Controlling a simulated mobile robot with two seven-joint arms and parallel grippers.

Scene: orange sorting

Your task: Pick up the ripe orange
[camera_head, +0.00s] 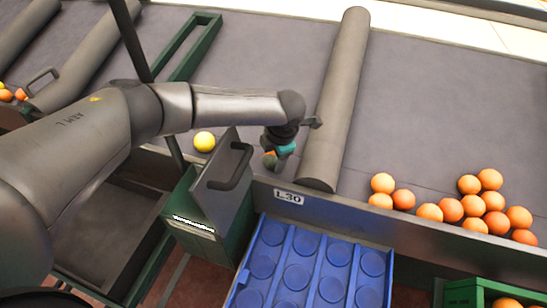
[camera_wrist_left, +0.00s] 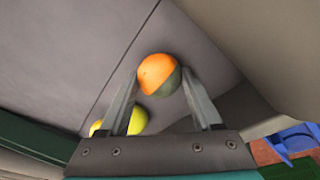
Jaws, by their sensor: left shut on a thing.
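My left gripper (camera_head: 279,152) is low over the grey conveyor, between a yellow fruit and a grey roller. In the left wrist view, its two fingers (camera_wrist_left: 160,96) are shut on an orange (camera_wrist_left: 157,74) that sits between their tips. This orange is bright orange on one side and dull grey-green on the other. In the head view only a small part of the orange (camera_head: 269,155) shows beside the gripper. I cannot tell whether it touches the belt. My right gripper is in neither view.
The yellow fruit (camera_head: 204,142) lies left of the gripper. The grey roller (camera_head: 337,95) crosses the belt (camera_head: 430,110) just right of it. Several oranges (camera_head: 470,207) lie farther right. A green bin with a grey lid (camera_head: 222,190) and a blue tray (camera_head: 343,252) stand in front.

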